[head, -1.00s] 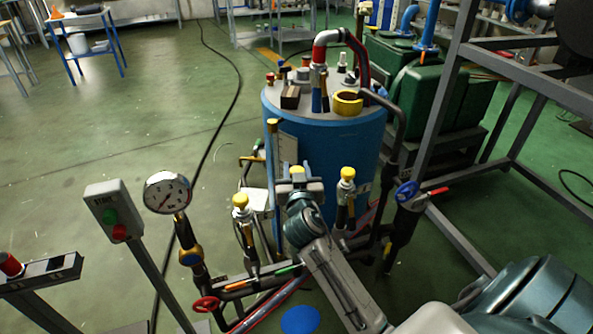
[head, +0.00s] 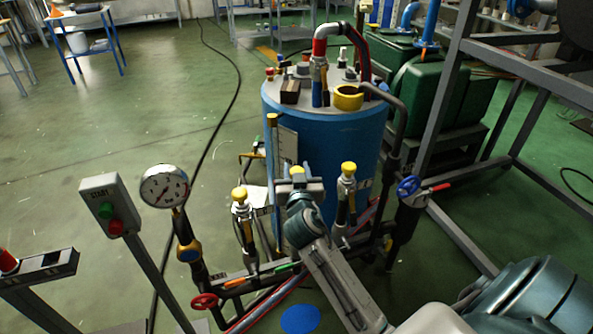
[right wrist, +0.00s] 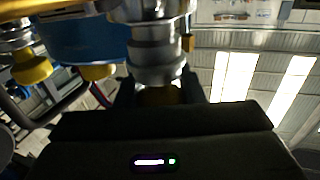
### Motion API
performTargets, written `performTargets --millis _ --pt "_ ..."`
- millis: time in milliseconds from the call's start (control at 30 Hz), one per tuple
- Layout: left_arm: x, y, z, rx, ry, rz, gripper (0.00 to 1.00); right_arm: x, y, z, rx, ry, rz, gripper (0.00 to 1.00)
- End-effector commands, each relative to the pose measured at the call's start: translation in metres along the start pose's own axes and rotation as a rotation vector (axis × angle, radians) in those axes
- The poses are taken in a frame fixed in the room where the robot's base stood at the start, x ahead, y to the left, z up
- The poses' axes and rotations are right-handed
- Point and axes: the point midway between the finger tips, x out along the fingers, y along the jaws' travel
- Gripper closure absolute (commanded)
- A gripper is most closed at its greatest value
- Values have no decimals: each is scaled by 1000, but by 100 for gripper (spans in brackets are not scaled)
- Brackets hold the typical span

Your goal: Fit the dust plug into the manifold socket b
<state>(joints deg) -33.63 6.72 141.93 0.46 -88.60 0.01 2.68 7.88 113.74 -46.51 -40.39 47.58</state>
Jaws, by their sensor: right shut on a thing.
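My right gripper (head: 298,185) is at the manifold, in front of the blue tank and between two yellow-capped fittings. It is shut on the yellow dust plug (head: 297,171), whose top shows above the jaws. In the right wrist view the plug (right wrist: 158,96) looks dark between the fingers, directly against the end of a metal socket (right wrist: 157,55). This appears to be the middle manifold socket; its label is not readable. I cannot tell how deep the plug sits. My left gripper is not in view.
Yellow-capped fittings stand on the left (head: 240,197) and right (head: 348,170) of my gripper. A pressure gauge (head: 163,186), START box (head: 108,203), red handwheel (head: 205,301) and blue valve (head: 408,186) surround the manifold. The blue tank (head: 330,140) stands close behind.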

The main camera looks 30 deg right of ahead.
Motion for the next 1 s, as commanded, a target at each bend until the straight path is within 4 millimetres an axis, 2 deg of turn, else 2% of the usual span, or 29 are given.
performTargets --millis 933,967,1000 --pt "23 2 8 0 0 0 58 0 0 25 0 1 0 92" --pt "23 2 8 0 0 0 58 0 0 24 0 1 0 63" --pt "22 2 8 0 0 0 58 0 0 23 0 1 0 55"
